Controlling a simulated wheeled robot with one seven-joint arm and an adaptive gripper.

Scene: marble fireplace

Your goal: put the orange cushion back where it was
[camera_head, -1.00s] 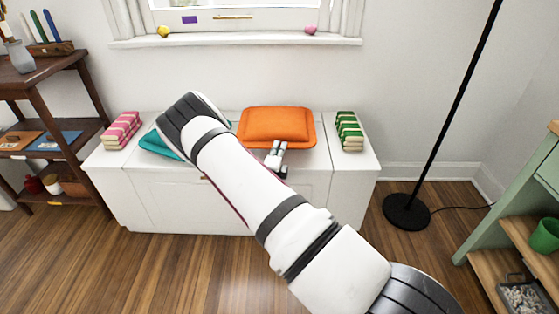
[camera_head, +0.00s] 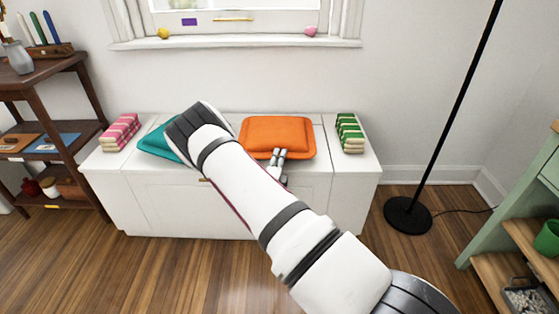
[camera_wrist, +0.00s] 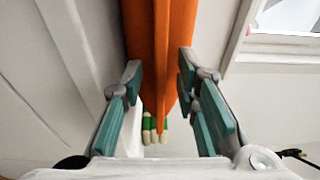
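The orange cushion (camera_head: 277,133) is puffy and square. It is over the right-middle part of the white bench (camera_head: 150,205), under the window; I cannot tell whether it rests on the top or hangs just above it. My gripper (camera_head: 278,154) is at its front edge. In the wrist view the orange cushion (camera_wrist: 160,45) stands edge-on between the two teal-padded fingers of my gripper (camera_wrist: 159,65), which appear shut on it from both sides. Its far side is hidden there.
A teal cushion (camera_head: 156,143) lies left on the bench, partly behind my arm. A pink striped stack (camera_head: 120,132) and a green striped stack (camera_head: 350,133) stand at the bench ends. A black floor lamp (camera_head: 407,215) stands right; a dark shelf (camera_head: 60,100) stands left.

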